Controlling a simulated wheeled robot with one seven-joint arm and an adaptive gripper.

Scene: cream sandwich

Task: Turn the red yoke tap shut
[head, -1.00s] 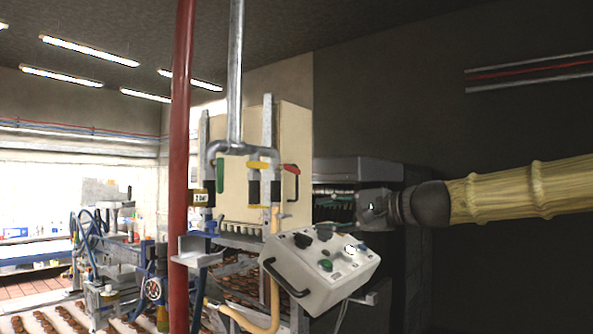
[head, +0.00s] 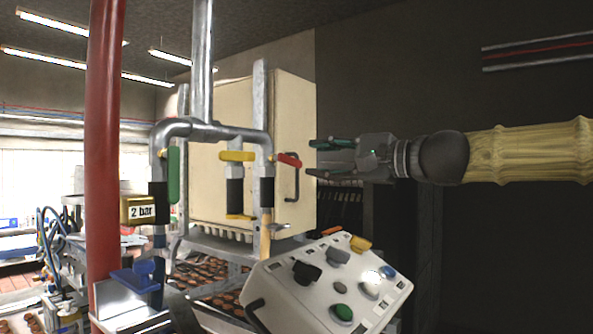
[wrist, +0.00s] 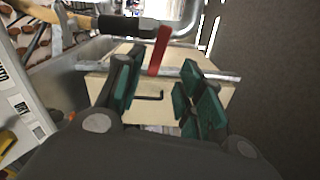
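The red tap handle (head: 288,160) sits at the right end of the grey yoke pipe (head: 222,131) in the head view. It points right and slightly down. My gripper (head: 315,159) is open and empty just to the right of the handle, with its fingers pointing left at it. In the wrist view, the red handle (wrist: 160,50) shows ahead between the green-padded fingertips of my gripper (wrist: 163,58). I see no contact between them. A yellow handle (head: 237,156) is left of the red one, and a green handle (head: 173,175) hangs down on the left branch.
A cream cabinet (head: 215,100) stands behind the yoke. A white control box (head: 320,295) with knobs is below my gripper. A thick red post (head: 102,160) and a brass "2 bar" block (head: 138,210) are at left. The dark wall side at right is clear.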

